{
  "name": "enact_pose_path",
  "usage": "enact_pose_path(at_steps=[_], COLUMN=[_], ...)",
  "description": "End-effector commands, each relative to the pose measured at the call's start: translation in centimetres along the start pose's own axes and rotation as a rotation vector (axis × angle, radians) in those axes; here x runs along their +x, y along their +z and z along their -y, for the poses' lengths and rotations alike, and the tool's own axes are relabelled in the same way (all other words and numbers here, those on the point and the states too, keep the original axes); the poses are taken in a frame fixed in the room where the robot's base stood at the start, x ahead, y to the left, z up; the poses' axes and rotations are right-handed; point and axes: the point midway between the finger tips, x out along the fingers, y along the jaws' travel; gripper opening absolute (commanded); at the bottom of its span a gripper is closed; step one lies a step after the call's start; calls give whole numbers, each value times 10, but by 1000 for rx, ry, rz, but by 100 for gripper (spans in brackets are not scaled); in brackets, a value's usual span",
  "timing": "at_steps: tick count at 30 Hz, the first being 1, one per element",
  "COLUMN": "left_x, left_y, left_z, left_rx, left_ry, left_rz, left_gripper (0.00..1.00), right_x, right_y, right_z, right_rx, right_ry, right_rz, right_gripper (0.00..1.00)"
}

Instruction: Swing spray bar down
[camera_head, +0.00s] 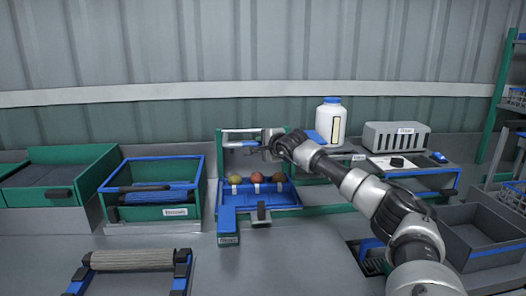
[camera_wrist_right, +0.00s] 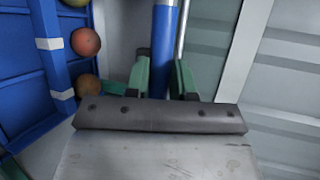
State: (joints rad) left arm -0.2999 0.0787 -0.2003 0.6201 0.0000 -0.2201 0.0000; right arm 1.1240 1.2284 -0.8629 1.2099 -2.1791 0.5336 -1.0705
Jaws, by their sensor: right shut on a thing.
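The spray bar (camera_head: 240,143) lies roughly level across the green frame of the rinse station, above a blue tray (camera_head: 290,198). My right gripper (camera_head: 266,141) reaches it from the right. In the right wrist view, the green finger pads of my right gripper (camera_wrist_right: 162,80) stand on both sides of a blue rod (camera_wrist_right: 164,45), part of the bar, shut on it. A thin silver rod (camera_wrist_right: 182,28) runs beside it. The bar's right end is hidden by my gripper in the head view. My left gripper is not in view.
A white bottle with a blue cap (camera_head: 331,120) and a grey box (camera_head: 397,137) stand behind my right arm. A green crate (camera_head: 160,212) stands to the left. The wall is close behind.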

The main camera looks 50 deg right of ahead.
Motion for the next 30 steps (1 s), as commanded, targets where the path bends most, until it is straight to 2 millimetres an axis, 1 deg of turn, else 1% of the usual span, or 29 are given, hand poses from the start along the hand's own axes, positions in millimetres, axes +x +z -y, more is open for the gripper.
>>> enact_pose_path(at_steps=[1,4,18,19,23,24,30], left_x=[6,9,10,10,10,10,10], left_y=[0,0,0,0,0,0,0], left_z=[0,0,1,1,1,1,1], left_rx=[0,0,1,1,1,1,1], left_ry=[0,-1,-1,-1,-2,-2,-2], left_rz=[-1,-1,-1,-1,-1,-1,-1], left_gripper=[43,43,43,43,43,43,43], right_x=[2,3,4,4,4,4,4], right_y=[0,-1,-1,-1,-1,-1,-1], right_z=[-6,-7,-11,-11,-11,-10,-8], right_rx=[2,2,1,1,0,0,1], right_ry=[3,5,15,16,15,13,9], right_rz=[0,-1,-3,-3,-3,-2,-2], right_gripper=[0,0,0,25,45,49,49])
